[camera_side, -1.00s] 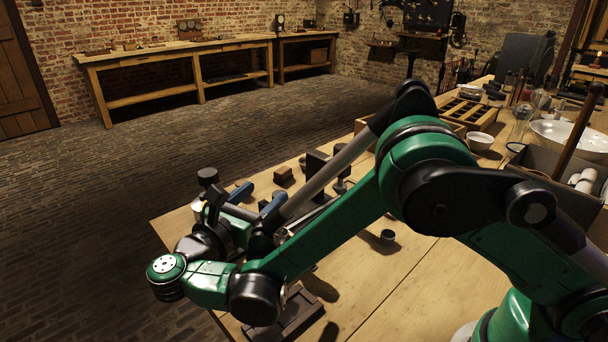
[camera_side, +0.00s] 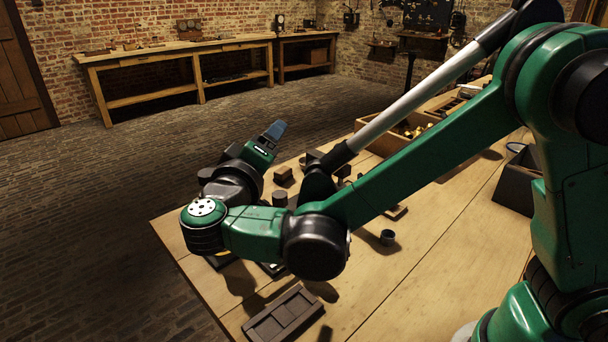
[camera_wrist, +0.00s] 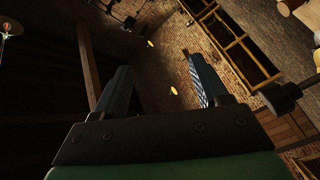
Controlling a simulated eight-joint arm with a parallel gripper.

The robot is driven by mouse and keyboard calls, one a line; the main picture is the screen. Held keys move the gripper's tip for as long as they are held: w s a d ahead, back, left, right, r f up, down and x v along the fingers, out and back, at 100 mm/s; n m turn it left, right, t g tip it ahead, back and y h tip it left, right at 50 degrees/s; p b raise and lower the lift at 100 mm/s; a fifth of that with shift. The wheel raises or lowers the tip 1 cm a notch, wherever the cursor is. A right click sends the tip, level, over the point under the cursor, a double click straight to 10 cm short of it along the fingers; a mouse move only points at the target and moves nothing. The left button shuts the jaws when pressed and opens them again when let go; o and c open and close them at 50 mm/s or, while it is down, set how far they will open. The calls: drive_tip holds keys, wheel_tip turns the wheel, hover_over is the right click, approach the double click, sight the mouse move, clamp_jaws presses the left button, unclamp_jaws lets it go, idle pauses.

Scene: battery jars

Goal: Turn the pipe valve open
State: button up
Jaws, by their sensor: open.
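My gripper (camera_side: 272,133) is above the near-left part of the workbench, with its blue fingers pointing up and away. In the wrist view my gripper (camera_wrist: 162,78) shows two blue ribbed fingers set wide apart, with nothing between them. I cannot make out the pipe valve for certain. A dark round knob (camera_side: 205,175) shows just left of my wrist, partly hidden by it. A dark knob-like piece (camera_wrist: 280,95) stands at the right of the wrist view, and I cannot tell what it belongs to. My arm hides much of the bench's near-left part.
The wooden workbench (camera_side: 385,290) has clear room at its near middle. A dark divided tray (camera_side: 284,313) lies at the near edge. Small dark blocks (camera_side: 283,174) and a wooden box (camera_side: 372,136) sit farther back.

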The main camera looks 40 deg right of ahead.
drive_tip(key=m+t, duration=0.1)
drive_tip(key=m, duration=0.5)
drive_tip(key=m+y, duration=0.1)
drive_tip(key=m, duration=0.3)
approach(281, 193)
drive_tip(key=shift+t, duration=0.4)
drive_tip(key=x, duration=0.4)
drive_tip(key=f+x, duration=0.1)
drive_tip(key=x, duration=0.1)
drive_tip(key=shift+s, duration=0.1)
drive_tip(key=shift+d, duration=0.2)
drive_tip(key=shift+x, duration=2.65)
drive_tip(key=shift+a+f, duration=0.1)
drive_tip(key=shift+f, duration=0.05)
clamp_jaws()
